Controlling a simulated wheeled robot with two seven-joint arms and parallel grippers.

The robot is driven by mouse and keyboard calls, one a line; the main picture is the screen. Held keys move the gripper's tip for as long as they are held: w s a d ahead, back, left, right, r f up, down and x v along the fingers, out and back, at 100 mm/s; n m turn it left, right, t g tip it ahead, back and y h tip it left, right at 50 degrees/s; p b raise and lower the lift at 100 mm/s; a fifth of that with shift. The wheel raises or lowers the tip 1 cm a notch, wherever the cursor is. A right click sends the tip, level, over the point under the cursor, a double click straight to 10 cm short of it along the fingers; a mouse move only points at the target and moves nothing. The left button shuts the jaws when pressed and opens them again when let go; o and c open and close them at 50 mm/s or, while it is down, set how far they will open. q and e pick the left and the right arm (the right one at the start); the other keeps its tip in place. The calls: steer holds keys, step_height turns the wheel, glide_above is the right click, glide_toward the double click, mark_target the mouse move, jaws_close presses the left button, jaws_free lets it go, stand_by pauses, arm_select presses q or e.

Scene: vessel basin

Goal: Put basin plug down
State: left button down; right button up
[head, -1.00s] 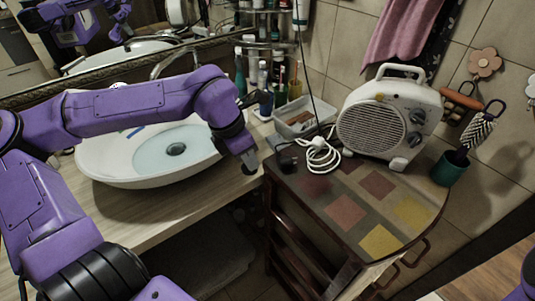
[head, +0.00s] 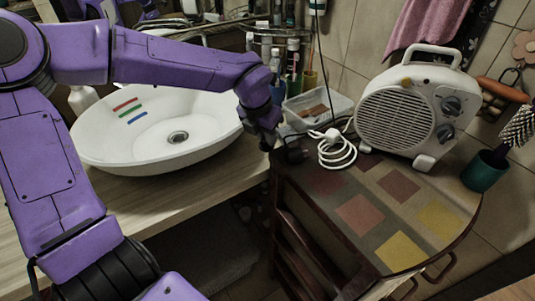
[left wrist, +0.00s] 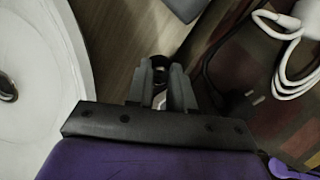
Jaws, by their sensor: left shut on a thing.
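My left gripper (head: 268,142) is over the strip of wooden counter between the white basin and the dark cabinet. In the left wrist view its fingers (left wrist: 161,92) are shut on a small dark round piece, the basin plug (left wrist: 159,62), at their tips. I cannot tell whether the plug touches the counter. The white oval basin (head: 105,150) stands to the left and holds no visible water. Its drain (head: 178,137) is uncovered. Red, green and blue marks show on its inner wall. The wooden counter (head: 185,195) is bare in front of the basin. My right gripper is out of view.
A white fan heater (head: 400,120) stands on the patchwork cabinet top (head: 345,190) at the right. A coiled white cable (head: 337,150) and a dark plug block lie near the gripper. A clear tray (head: 315,103), bottles and a green cup (head: 484,170) stand around the back and right.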

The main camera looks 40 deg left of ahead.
arm_select(q)
steer(key=x, duration=0.3)
steer(key=a+x, duration=0.1)
steer(key=x, duration=0.1)
steer(key=shift+w+a+f, duration=0.1)
steer(key=shift+w+f, duration=0.1)
steer(key=shift+w, duration=0.25)
steer(key=shift+f, duration=0.45)
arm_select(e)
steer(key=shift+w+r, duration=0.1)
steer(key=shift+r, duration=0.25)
arm_select(q)
steer(key=shift+f, duration=0.15)
steer(key=c, duration=1)
jaws_free()
